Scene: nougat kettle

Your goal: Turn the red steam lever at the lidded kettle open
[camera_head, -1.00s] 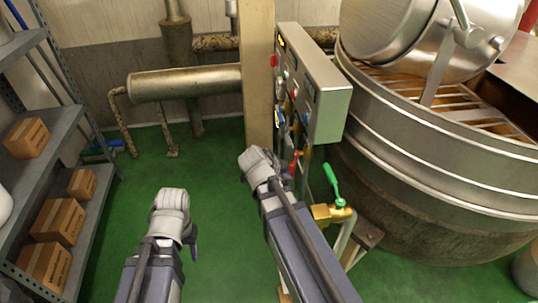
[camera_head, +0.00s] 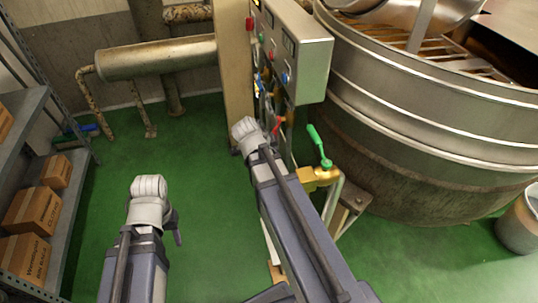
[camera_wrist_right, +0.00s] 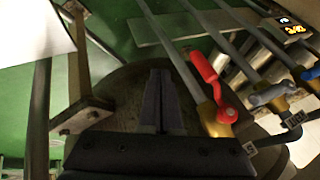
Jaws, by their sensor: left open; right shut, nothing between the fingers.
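The red lever (camera_head: 279,125) sits on a valve below the control panel, next to the right arm's wrist in the head view. In the right wrist view the red lever (camera_wrist_right: 205,68) slants down to a red hub on a brass valve body. My right gripper (camera_wrist_right: 163,75) is shut and empty, its dark fingers left of the lever with a visible gap. My left gripper (camera_head: 177,234) hangs over the green floor at left, away from the valves; its fingers are mostly hidden. The big steel kettle (camera_head: 400,135) stands at right; only the lower edge of its lid (camera_head: 400,8) shows.
A green-handled valve (camera_head: 320,147) stands right of my right arm. A grey lever (camera_wrist_right: 268,94) and a blue lever (camera_wrist_right: 311,73) sit right of the red one. The control panel (camera_head: 305,60) overhangs the valves. Shelves with boxes (camera_head: 32,212) stand at left; the floor between is clear.

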